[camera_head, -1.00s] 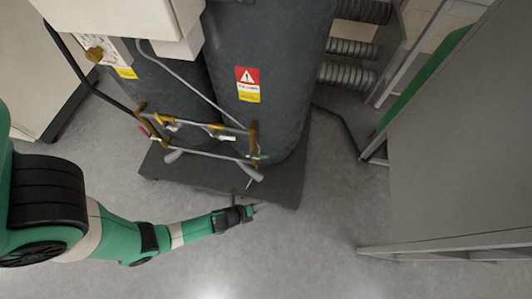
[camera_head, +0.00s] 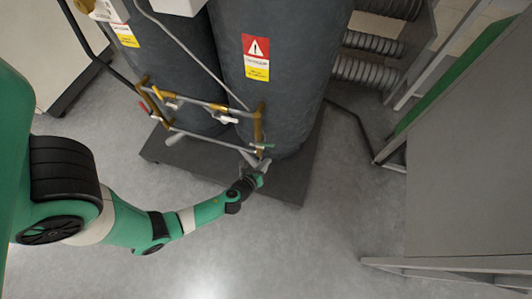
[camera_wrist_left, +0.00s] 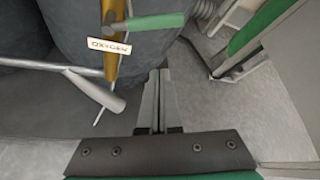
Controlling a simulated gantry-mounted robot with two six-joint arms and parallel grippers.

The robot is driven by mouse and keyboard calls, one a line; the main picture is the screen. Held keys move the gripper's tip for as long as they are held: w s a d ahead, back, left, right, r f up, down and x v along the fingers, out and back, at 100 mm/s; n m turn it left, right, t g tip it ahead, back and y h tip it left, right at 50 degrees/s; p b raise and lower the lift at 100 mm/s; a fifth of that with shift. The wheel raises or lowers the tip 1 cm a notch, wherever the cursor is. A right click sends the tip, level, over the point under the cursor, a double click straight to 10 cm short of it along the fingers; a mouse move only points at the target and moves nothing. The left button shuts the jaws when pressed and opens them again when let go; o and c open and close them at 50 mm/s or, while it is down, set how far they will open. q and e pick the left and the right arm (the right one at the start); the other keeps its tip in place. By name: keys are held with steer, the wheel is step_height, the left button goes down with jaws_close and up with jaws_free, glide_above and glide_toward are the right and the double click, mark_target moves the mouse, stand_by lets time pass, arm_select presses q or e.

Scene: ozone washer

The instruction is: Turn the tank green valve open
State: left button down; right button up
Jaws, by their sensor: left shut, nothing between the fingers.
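The green valve handle (camera_head: 264,146) sits at the right end of the lower pipework in front of the dark grey tank (camera_head: 285,105). In the left wrist view the green handle (camera_wrist_left: 155,22) lies roughly level beside a brass vertical pipe, above a tag reading "OXYGEN" (camera_wrist_left: 109,46). My left gripper (camera_head: 263,172) is shut and empty just below the green handle in the head view. In the left wrist view its fingertips (camera_wrist_left: 158,74) point toward the handle, with a visible gap. My right gripper is out of view.
Metal pipes with white valve handles (camera_head: 228,120) and a red handle (camera_head: 142,107) run across the tank fronts. The tanks stand on a dark base (camera_head: 292,184). A grey cabinet (camera_head: 465,170) stands at the right. The floor between is clear.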

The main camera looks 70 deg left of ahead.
arm_select(q)
steer(key=a+r+p, duration=0.1)
steer(key=w+a+r+p, duration=0.1)
steer(key=a, duration=0.1)
steer(key=shift+w+a+r, duration=0.1)
steer(key=shift+w+a, duration=0.1)
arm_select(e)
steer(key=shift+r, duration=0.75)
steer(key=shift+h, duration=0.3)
